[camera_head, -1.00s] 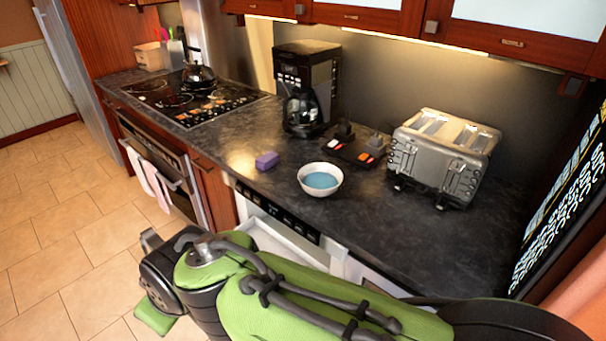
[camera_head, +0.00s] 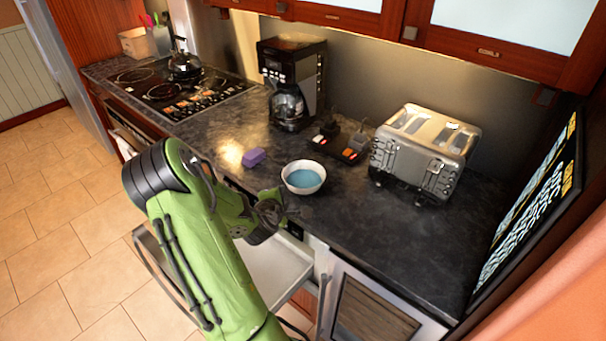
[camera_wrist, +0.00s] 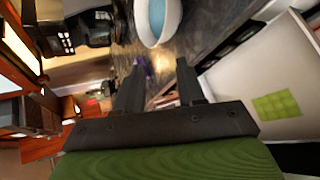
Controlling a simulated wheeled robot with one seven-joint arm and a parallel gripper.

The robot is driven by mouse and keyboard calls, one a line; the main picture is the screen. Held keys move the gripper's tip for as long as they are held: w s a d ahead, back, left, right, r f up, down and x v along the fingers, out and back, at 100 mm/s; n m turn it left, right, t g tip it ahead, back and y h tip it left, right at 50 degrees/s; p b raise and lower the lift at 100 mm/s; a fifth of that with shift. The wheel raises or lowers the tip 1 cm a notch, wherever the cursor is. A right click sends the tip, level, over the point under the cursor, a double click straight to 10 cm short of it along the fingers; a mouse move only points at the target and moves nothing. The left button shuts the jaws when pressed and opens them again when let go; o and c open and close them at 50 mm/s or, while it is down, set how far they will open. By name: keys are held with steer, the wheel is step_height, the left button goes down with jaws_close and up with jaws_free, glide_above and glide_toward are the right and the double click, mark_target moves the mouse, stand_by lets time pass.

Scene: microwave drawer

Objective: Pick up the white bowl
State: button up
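The white bowl (camera_head: 304,177), blue inside, stands upright on the dark counter (camera_head: 360,228). It also shows at the top of the wrist view (camera_wrist: 158,18), beyond the fingertips. My gripper (camera_head: 290,213) is just in front of the bowl and to its left, at the counter's front edge, apart from it. In the wrist view the two fingers of my gripper (camera_wrist: 158,75) are spread with nothing between them.
A purple block (camera_head: 253,157) lies left of the bowl. A coffee maker (camera_head: 290,85) and a black item with coloured buttons (camera_head: 342,145) stand behind, and a toaster (camera_head: 425,150) to the right. An open white drawer (camera_head: 270,268) juts out below the counter. Free counter lies right of the bowl.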

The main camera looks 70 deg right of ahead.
steer(key=s+d+f+n+h+p, duration=0.2)
steer(key=s+d+n, duration=0.2)
steer(key=s+n, duration=0.4)
steer(key=p, duration=0.2)
glide_toward(322, 178)
steer(key=d, duration=0.1)
steer(key=d+f, duration=0.1)
steer(key=d, duration=0.1)
steer(key=shift+w+d+t, duration=0.1)
steer(key=shift+d+t, duration=0.15)
steer(key=shift+t, duration=0.05)
steer(key=x, duration=0.6)
steer(key=shift+a, duration=0.1)
jaws_close()
